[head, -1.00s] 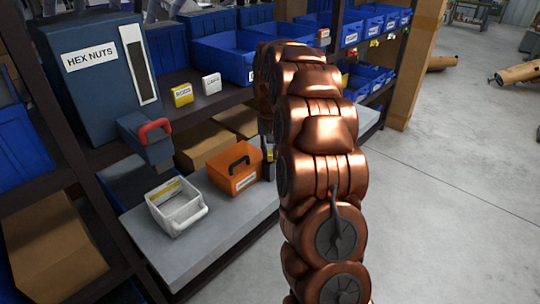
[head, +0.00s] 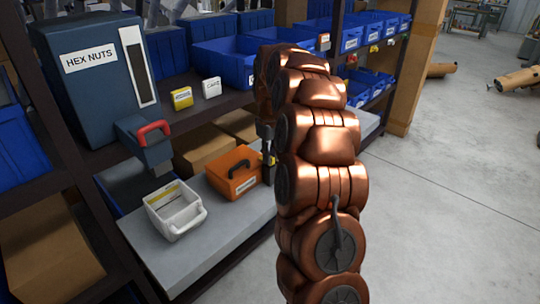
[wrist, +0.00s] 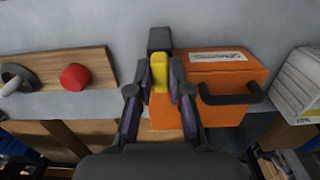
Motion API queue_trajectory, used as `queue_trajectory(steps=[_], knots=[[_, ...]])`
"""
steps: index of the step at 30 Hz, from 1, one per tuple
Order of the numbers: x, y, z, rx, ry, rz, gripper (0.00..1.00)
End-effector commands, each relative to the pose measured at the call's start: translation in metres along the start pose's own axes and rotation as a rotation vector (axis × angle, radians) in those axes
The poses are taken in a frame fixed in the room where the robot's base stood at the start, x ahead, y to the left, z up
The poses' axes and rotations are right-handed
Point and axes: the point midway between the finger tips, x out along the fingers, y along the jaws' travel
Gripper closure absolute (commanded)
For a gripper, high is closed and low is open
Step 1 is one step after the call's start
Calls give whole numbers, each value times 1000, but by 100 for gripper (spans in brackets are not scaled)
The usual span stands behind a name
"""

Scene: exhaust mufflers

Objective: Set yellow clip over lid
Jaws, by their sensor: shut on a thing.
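My gripper (wrist: 159,79) is shut on a yellow clip (wrist: 160,68) with a dark block at its far end in the wrist view. In the head view my arm hides most of the gripper, and only a bit of yellow shows beside the orange box. The orange box (wrist: 225,92) is just right of the gripper in the wrist view. It has a lid with a pale label and a black handle; in the head view the box (head: 234,174) sits on the grey shelf. I cannot tell whether the clip touches it.
A white bin (head: 175,212) with a handle stands beside the orange box, and also shows in the wrist view (wrist: 299,85). A wooden board (wrist: 95,72) carries a red knob (wrist: 75,77) and a dark ring. A blue-grey HEX NUTS dispenser (head: 92,90) overhangs the grey shelf (head: 150,248).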

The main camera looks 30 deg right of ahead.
Motion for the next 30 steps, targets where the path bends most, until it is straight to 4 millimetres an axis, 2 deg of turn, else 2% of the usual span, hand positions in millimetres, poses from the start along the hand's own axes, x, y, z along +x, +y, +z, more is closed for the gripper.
queue_trajectory(steps=[17,18,24,25,30], knots=[[0,1,1,-36,-1,2,100],[0,1,1,-35,-1,2,80],[0,1,0,-35,-1,2,60],[0,1,0,-35,-1,1,56],[0,0,0,-35,-1,1,56]])
